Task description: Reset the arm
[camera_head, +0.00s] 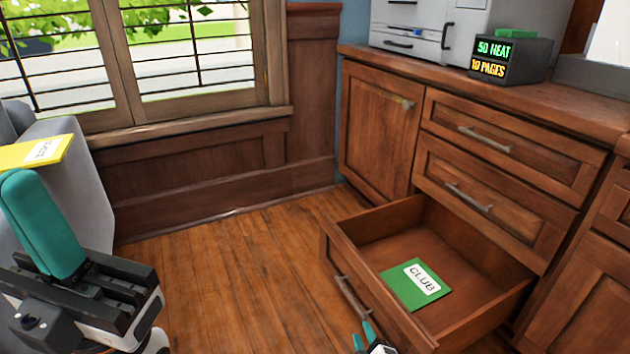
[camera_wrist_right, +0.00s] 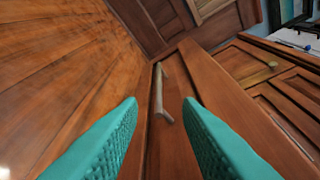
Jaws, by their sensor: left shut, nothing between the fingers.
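My left gripper (camera_head: 24,182) is at the left of the head view, its teal fingers together and empty, pointing up. My right gripper (camera_head: 363,338) shows only as teal fingertips at the bottom edge of the head view, just in front of the open drawer. In the right wrist view my right gripper (camera_wrist_right: 160,105) is open, with nothing between its fingers. The drawer's bar handle (camera_wrist_right: 162,92) lies ahead of the gap between them, apart from both fingers.
The open bottom drawer (camera_head: 385,238) juts out from the wooden cabinet and holds a green card (camera_head: 404,289) labelled CLUB. A yellow labelled card (camera_head: 25,154) lies on a grey surface at left. A printer (camera_head: 425,45) and a dark sign box (camera_head: 520,70) stand on top. Floor (camera_head: 235,265) is clear.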

